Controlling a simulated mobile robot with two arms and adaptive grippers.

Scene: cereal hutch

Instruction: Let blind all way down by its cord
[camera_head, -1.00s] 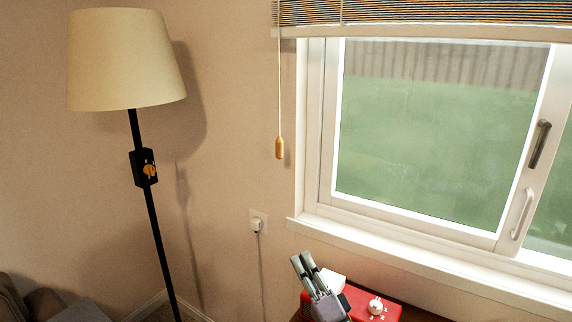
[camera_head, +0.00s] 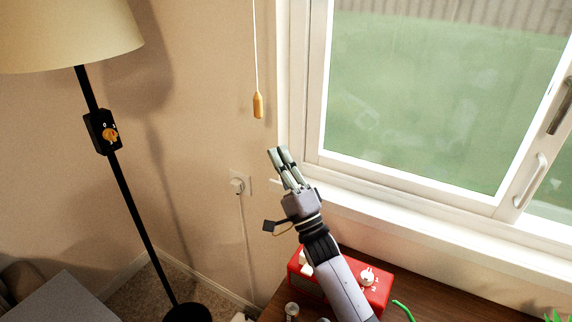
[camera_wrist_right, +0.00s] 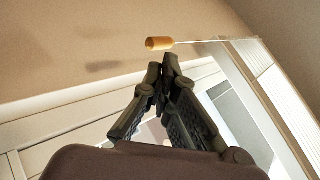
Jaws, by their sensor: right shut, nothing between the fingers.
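The blind's cord (camera_head: 256,45) hangs at the left side of the window and ends in an orange-brown pull (camera_head: 258,105). The pull also shows in the right wrist view (camera_wrist_right: 159,44), beyond my fingertips, with the cord (camera_wrist_right: 205,41) running to the right. The blind (camera_wrist_right: 268,75) shows at the right of the wrist view, and is out of the head view now. My right gripper (camera_head: 277,152) is shut and empty, a little below and right of the pull in the head view, not touching it. My left gripper is not in view.
A floor lamp (camera_head: 113,165) with a cream shade stands at the left. The window (camera_head: 420,95) has a white sill (camera_head: 400,215). A red box with a white knob (camera_head: 368,277) sits on the wooden surface below my right arm. A plug (camera_head: 238,186) is in the wall.

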